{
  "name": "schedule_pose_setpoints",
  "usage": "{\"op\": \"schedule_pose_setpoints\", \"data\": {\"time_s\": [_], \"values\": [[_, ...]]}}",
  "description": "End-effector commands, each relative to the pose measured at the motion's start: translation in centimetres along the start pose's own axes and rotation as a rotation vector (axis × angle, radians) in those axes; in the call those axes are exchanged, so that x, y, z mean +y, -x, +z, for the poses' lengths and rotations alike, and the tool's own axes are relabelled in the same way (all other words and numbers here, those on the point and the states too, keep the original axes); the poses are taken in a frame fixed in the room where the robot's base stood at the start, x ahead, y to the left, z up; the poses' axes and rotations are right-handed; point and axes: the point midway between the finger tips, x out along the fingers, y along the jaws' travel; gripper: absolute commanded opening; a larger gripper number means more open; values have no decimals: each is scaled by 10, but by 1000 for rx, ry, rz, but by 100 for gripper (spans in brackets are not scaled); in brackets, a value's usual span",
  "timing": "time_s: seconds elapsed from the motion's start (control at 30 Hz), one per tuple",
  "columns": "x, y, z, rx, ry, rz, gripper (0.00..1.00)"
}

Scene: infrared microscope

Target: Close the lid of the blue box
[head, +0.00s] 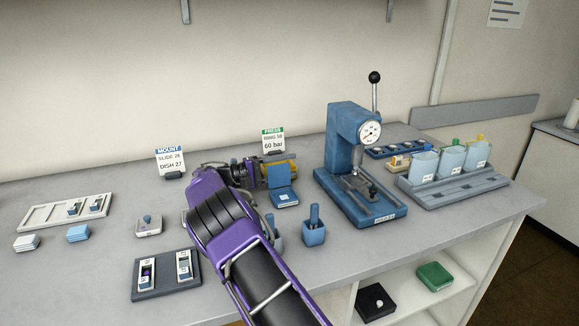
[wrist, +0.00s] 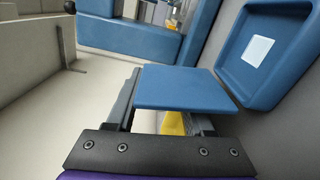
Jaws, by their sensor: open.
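In the wrist view the lid (wrist: 182,88) is a flat blue panel across the middle, and the box base (wrist: 285,75) is at the right with a white square inside. My gripper (head: 252,174) is open, just left of the lid. In the wrist view, the lid hides part of my fingers; I cannot tell whether they touch it.
A blue press (head: 347,140) with a gauge and lever stands right of the box. A yellow object (head: 292,164) lies behind the lid. A blue holder (head: 313,233) stands in front right. A PRESS card (head: 272,142) and a MOUNT card (head: 170,161) stand behind.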

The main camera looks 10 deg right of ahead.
Motion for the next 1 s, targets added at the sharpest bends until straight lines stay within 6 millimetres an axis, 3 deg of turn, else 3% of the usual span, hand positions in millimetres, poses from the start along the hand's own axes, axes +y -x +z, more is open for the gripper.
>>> {"op": "schedule_pose_setpoints", "data": {"time_s": [0.23, 0.5, 0.53, 1.0], "values": [[0, 0, 0, 0, 0, 0, 51], [0, 0, 0, 0, 0, 0, 2], [0, 0, 0, 0, 0, 0, 0], [0, 0, 2, 1, -46, 0, 0]]}}
